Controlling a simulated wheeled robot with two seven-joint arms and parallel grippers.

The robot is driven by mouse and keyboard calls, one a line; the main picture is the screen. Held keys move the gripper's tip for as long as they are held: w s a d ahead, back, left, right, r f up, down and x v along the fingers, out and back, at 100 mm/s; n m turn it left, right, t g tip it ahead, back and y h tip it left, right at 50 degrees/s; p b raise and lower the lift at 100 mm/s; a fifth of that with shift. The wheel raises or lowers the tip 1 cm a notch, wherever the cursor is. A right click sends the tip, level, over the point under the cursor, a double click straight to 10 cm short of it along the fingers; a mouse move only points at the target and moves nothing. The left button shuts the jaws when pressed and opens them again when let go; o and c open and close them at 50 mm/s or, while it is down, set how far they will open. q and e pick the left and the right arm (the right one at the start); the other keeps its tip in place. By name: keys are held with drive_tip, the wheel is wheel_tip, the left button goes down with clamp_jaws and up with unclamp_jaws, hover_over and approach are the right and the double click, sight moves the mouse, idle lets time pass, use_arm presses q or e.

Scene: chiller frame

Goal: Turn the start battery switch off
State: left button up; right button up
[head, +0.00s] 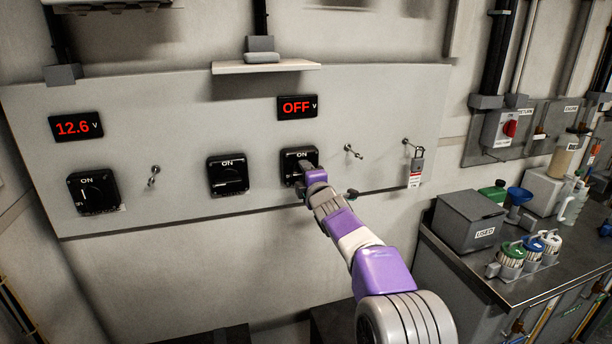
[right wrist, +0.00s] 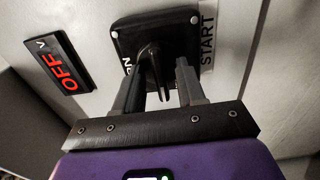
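The start battery switch (head: 290,168) is a black square plate with a black knob, at the right of three switches on the grey panel. The display above it (head: 297,107) reads OFF. In the right wrist view, the switch (right wrist: 128,38) has START printed beside it, and its dark knob (right wrist: 154,62) projects toward my fingers. My right gripper (right wrist: 157,88) is open, one finger on each side of the knob, with a gap showing; contact is unclear. In the head view, my right gripper (head: 305,180) covers the switch's lower right part. My left gripper is not in view.
Two other black switches, left (head: 93,191) and middle (head: 228,174), sit on the panel (head: 180,100); the left display (head: 76,126) reads 12.6 V. A padlock with a tag (head: 416,168) hangs at right. A counter with a grey USED box (head: 470,218) stands lower right.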

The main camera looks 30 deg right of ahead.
drive_tip(key=shift+s, duration=0.1)
drive_tip(key=b+v, duration=0.2)
drive_tip(key=v, duration=0.5)
drive_tip(key=shift+s, duration=0.2)
drive_tip(key=shift+a, duration=0.1)
idle(0.6)
